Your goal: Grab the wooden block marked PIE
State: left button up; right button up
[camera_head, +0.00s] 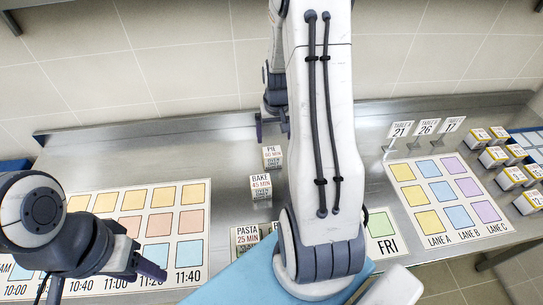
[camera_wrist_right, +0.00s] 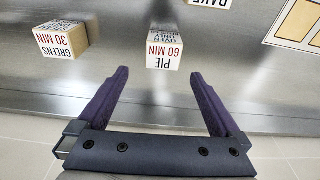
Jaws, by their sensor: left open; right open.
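The white-faced wooden block marked PIE (camera_head: 271,152) stands on the steel counter, behind the BAKE block. In the right wrist view the PIE block (camera_wrist_right: 166,50) shows upside down, just beyond the fingertips and roughly centred between them. My right gripper (camera_head: 272,130) is open and empty, at the far side of the PIE block near the wall. Its two dark purple fingers also show in the right wrist view (camera_wrist_right: 160,76), with nothing between them. My left gripper (camera_head: 104,280) is open and empty over the front left of the counter.
The BAKE block (camera_head: 261,187) and PASTA block (camera_head: 244,238) stand nearer the front. A GREENS block (camera_wrist_right: 62,40) stands beside PIE in the wrist view. My right arm hides the counter's middle. A coloured time chart (camera_head: 140,212) lies left; a lane chart (camera_head: 447,200) lies right.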

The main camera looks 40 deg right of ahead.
send_over(272, 152)
jog(key=f, duration=0.2)
jog(key=s+f, duration=0.1)
jog(key=f, duration=0.1)
jog(key=shift+d+f+p, duration=0.1)
jog(key=shift+p, duration=0.2)
jog(key=shift+w+f+p, duration=0.15)
jog(key=shift+f+p, duration=0.2)
jog(key=shift+f, duration=0.2)
jog(key=f, duration=0.1)
jog(key=f+p, duration=0.1)
jog(key=f, duration=0.1)
jog(key=shift+w+f, duration=0.1)
jog(key=shift+w, duration=0.2)
jog(key=shift+w+f, duration=0.1)
jog(key=shift+f, duration=0.4)
jog(key=c, duration=1.4)
jog(key=shift+r, duration=0.1)
